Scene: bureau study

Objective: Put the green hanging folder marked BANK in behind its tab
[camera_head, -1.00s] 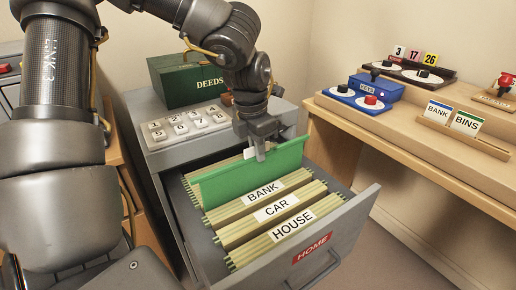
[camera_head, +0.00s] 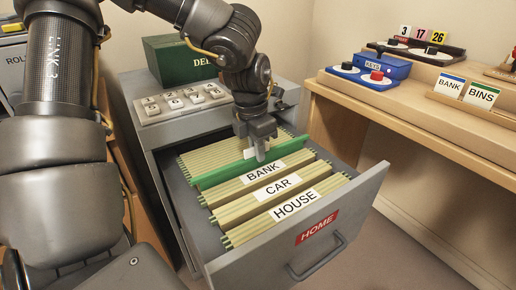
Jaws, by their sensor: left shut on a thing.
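The green hanging folder (camera_head: 222,173) is low in the open drawer, with only its upper strip showing. It lies directly behind the BANK tab (camera_head: 263,172). A bit of white label shows beside the gripper; its writing is hidden. My left gripper (camera_head: 260,151) points down and is shut on the top edge of the green folder, near its middle. The CAR tab (camera_head: 278,187) and HOUSE tab (camera_head: 296,205) stand in front, each on cream folders. I cannot see whether the folder's hooks rest on the rails. My right gripper is out of view.
The grey drawer (camera_head: 252,262) marked HOME is pulled out. Several cream folders (camera_head: 205,160) stand behind the green one. A keypad block (camera_head: 178,103) and a green box (camera_head: 180,62) sit on the cabinet top. At right, a wooden desk (camera_head: 400,105) holds a blue KEYS box (camera_head: 385,66) and BANK and BINS cards.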

